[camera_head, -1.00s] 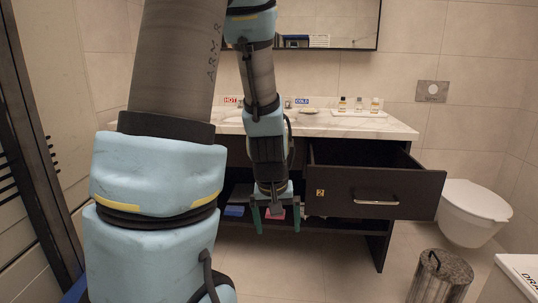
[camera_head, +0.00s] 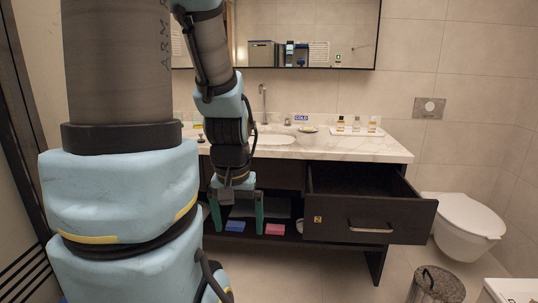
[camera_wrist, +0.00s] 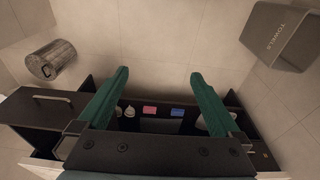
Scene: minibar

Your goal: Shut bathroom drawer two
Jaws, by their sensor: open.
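Drawer two (camera_head: 370,216) is a black drawer with a yellow "2" label and a silver handle (camera_head: 371,228). It is pulled out from the right side of the vanity, with its inside showing. My gripper (camera_head: 237,220) hangs in front of the vanity, left of the drawer. Its green fingers are apart with nothing between them, and it does not touch the drawer. In the wrist view the open fingers (camera_wrist: 157,100) point toward the floor. The drawer front (camera_wrist: 45,105) with its handle shows at the left there.
The marble counter (camera_head: 330,147) carries a sink and a tray of bottles (camera_head: 358,130). Blue and pink items (camera_head: 274,229) lie on the lower shelf. A toilet (camera_head: 465,225) and metal bin (camera_head: 436,285) stand at the right. A towel bin (camera_wrist: 285,35) shows in the wrist view.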

